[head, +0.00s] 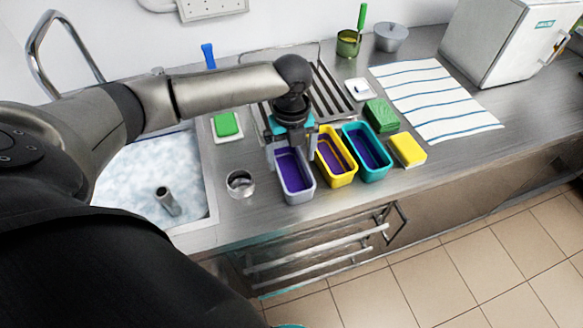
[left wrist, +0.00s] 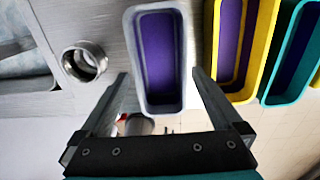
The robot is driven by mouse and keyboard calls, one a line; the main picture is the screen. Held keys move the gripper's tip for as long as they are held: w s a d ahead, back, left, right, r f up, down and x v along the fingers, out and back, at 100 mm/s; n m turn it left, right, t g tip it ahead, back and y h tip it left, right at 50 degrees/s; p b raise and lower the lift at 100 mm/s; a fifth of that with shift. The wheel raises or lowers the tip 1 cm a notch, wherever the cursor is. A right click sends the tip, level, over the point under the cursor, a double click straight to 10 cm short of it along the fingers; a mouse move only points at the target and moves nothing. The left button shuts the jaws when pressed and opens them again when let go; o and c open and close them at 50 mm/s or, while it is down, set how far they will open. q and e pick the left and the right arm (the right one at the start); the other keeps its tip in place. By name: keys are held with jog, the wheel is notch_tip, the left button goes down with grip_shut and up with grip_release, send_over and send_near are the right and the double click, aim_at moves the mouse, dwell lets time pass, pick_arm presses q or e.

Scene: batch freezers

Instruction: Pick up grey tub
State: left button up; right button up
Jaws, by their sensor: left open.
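The grey tub (head: 297,196) stands near the front edge of the steel counter, with purple contents inside. It also shows in the left wrist view (left wrist: 158,106), upper middle. My left gripper (head: 290,160) is over the tub's far part in the head view. In the left wrist view my left gripper (left wrist: 160,85) is open, with one finger on each side of the tub. I cannot tell whether either finger touches it. My right gripper does not show.
A yellow tub (head: 341,181) and a teal tub (head: 376,176) stand close on the right. A metal ring or cup (head: 240,184) is on the left, beside the sink (head: 212,190) of foamy water. A yellow box (head: 408,150) and green box (head: 381,116) lie further right.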

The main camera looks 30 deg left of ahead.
aim_at(291, 177)
pick_arm(q)
notch_tip(291, 177, down, 4)
jog(key=shift+r, duration=0.25)
jog(key=c, duration=1.1)
